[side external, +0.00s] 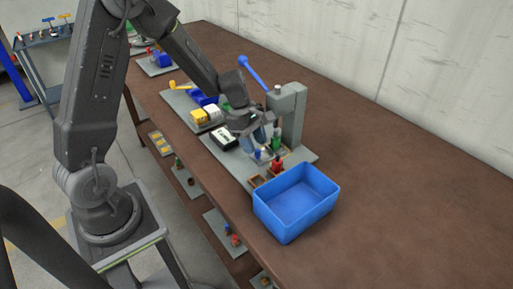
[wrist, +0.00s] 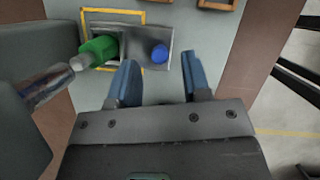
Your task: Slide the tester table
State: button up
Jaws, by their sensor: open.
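The tester table looks like a small grey metal slide with a blue knob (wrist: 160,53), at the foot of the grey press (side external: 291,115) with its blue lever (side external: 254,72). A green screw jack (wrist: 98,50) stands on the slide's left part in the wrist view, by the press's clear-looking ram (wrist: 48,86); it also shows in the side view (side external: 276,142). My gripper (wrist: 159,72) is open, its blue fingers apart. The knob lies just beyond the fingertips, between their lines. In the side view my gripper (side external: 262,137) is low in front of the press, partly covering the slide.
A yellow outline (wrist: 84,28) borders the slide. A red jack (side external: 277,166) stands close by, with small wooden frames and a blue bin (side external: 296,200) in front. The table's right side is clear.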

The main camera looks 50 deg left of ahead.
jog(key=shift+x, duration=1.2)
jog(key=shift+c, duration=0.4)
grip_shut()
